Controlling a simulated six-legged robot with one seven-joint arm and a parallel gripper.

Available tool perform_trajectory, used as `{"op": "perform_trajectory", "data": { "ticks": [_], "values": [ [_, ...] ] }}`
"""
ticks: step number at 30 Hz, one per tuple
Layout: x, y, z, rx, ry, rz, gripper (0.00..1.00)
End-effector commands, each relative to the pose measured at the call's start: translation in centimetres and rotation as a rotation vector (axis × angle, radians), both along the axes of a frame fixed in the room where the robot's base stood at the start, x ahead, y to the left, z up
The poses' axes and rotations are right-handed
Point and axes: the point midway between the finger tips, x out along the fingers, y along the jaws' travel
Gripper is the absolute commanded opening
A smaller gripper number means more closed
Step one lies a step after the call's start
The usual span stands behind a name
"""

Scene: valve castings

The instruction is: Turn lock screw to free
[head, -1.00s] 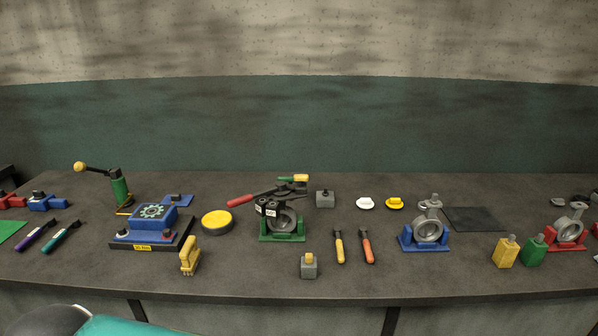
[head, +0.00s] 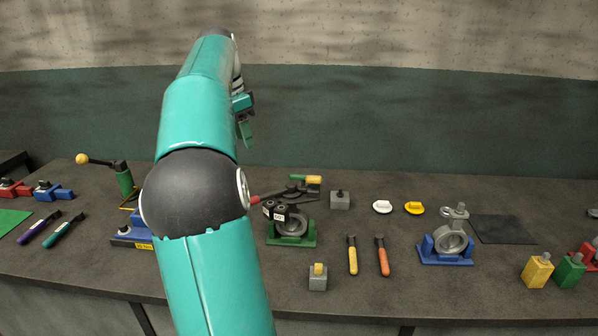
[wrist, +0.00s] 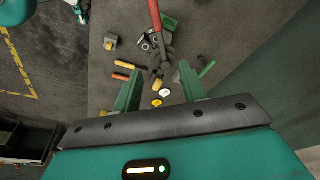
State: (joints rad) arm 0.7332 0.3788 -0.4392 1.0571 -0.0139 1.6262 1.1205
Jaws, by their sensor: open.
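A valve casting (head: 292,226) sits in a green stand (head: 291,240) on the bench, right of my arm in the head view. A black mechanism with white labels (head: 279,213) and a red lever (head: 268,196) lie over its top. The lock screw cannot be singled out at this size. My gripper (head: 245,140) is raised high above the bench, left of the green stand. In the wrist view my gripper (wrist: 160,68) is open and empty, with the red lever (wrist: 155,15) and black mechanism far off between and beyond the fingers.
A grey block with yellow top (head: 318,278), yellow-handled (head: 352,256) and orange-handled (head: 382,256) tools lie at the front. A blue stand (head: 445,258) holds another casting to the right. A grey block (head: 340,200) stands behind. My arm hides part of the blue fixture (head: 128,235).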

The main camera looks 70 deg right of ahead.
Motion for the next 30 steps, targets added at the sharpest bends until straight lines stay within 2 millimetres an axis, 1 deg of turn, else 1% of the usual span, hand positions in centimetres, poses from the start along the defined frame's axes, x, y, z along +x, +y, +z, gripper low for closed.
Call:
{"op": "perform_trajectory", "data": {
  "ticks": [1,3,6,9,13,17,20,26,30],
  "values": [
    [-1.7,-2.6,-0.4,-0.008,0.032,-0.117,0.42],
    [-3.8,-5.2,-0.7,-0.024,0.07,-0.266,0.42],
    [-6.4,-7.8,-1.3,-0.048,0.118,-0.44,0.42],
    [-8.1,-9.4,-1.7,-0.068,0.153,-0.558,0.42],
    [-9.1,-10.2,-2.1,-0.08,0.174,-0.627,0.42],
    [-9.4,-10.5,-2.6,-0.082,0.176,-0.638,0.42],
    [-9.7,-10.6,-3.4,-0.081,0.176,-0.637,0.42],
    [-10.7,-10.9,-6.0,-0.079,0.175,-0.634,0.42],
    [-11.7,-11.2,-8.4,-0.079,0.177,-0.633,0.42]
  ]
}}
